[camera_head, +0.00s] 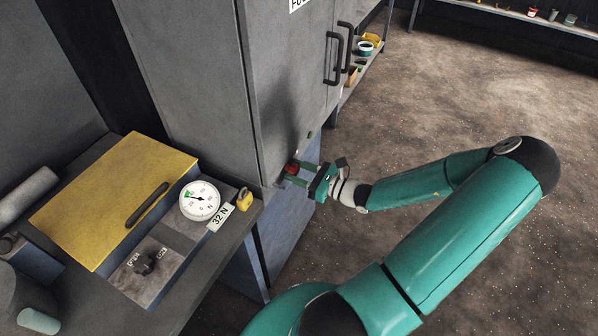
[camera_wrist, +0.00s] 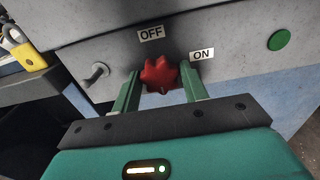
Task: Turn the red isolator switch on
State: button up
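The red isolator switch (camera_wrist: 160,74) is a lobed knob on the grey cabinet front. An OFF label (camera_wrist: 151,34) is above it and an ON label (camera_wrist: 201,55) is to its upper right. Which label the knob points at cannot be told. My gripper (camera_wrist: 160,80) has its green fingers apart, one on each side of the knob, with the knob between the fingertips. Narrow gaps seem to show beside it; firm contact is not visible. In the head view, the red knob (camera_head: 291,168) is at the cabinet's lower corner, partly hidden by my gripper (camera_head: 298,174).
A green button (camera_wrist: 279,40) is right of the switch, and a grey hook (camera_wrist: 95,75) is left. A yellow padlock (camera_head: 244,199) sits on the bench by a round gauge (camera_head: 200,200) and yellow lid (camera_head: 115,195). Open floor (camera_head: 480,90) lies to the right.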

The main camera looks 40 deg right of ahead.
jog(key=shift+m, duration=0.4)
jog(key=m, duration=0.3)
jog(key=shift+m, duration=0.3)
jog(key=m, duration=0.4)
jog(key=shift+m, duration=0.3)
jog(key=m, duration=0.9)
jog(key=o, duration=0.9)
